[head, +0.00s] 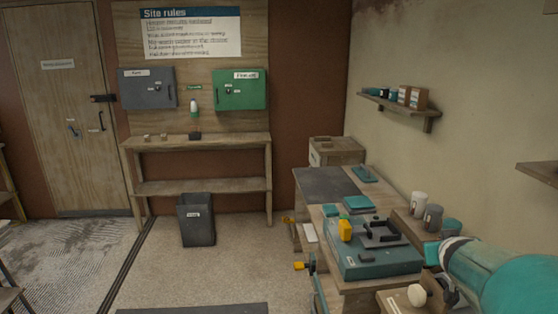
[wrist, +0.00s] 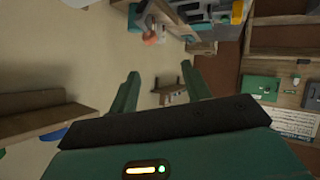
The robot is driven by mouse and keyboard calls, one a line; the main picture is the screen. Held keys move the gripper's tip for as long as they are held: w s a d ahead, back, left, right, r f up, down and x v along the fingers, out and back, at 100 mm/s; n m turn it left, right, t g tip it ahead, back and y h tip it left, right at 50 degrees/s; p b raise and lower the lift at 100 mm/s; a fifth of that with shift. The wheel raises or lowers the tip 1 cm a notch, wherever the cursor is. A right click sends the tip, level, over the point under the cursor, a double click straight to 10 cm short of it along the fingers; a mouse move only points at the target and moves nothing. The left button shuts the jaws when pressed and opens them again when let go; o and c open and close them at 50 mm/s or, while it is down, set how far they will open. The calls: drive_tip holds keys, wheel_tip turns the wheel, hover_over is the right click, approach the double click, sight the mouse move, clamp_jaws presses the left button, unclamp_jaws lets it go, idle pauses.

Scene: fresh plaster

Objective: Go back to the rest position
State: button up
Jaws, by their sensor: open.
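My gripper (wrist: 159,70) shows in the wrist view, with two green fingers spread apart and nothing held between them. A dark bar and a green housing with a lit yellow strip lie below the fingers. In the head view my teal arm reaches in from the lower right, beside the workbench (head: 385,290). The fingers cannot be made out clearly there.
The bench carries a teal case (head: 375,262), a yellow item (head: 345,230) and two cups. A wall shelf (head: 400,105) with small boxes hangs above. The floor (head: 190,275) in front is mostly clear.

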drive_tip(key=s+a+f+n+g+y, duration=0.1)
drive_tip(key=s+a+g+y, duration=0.1)
drive_tip(key=s+a, duration=0.8)
drive_tip(key=s+a+f+n+g+y, duration=0.1)
drive_tip(key=s+a+g+y, duration=0.2)
drive_tip(key=s+a, duration=0.7)
drive_tip(key=a+y, duration=0.1)
drive_tip(key=a, duration=0.6)
drive_tip(key=shift+s+a, duration=0.35)
drive_tip(key=shift+s, duration=0.05)
drive_tip(key=shift+c, duration=1.3)
drive_tip(key=shift+w, duration=0.15)
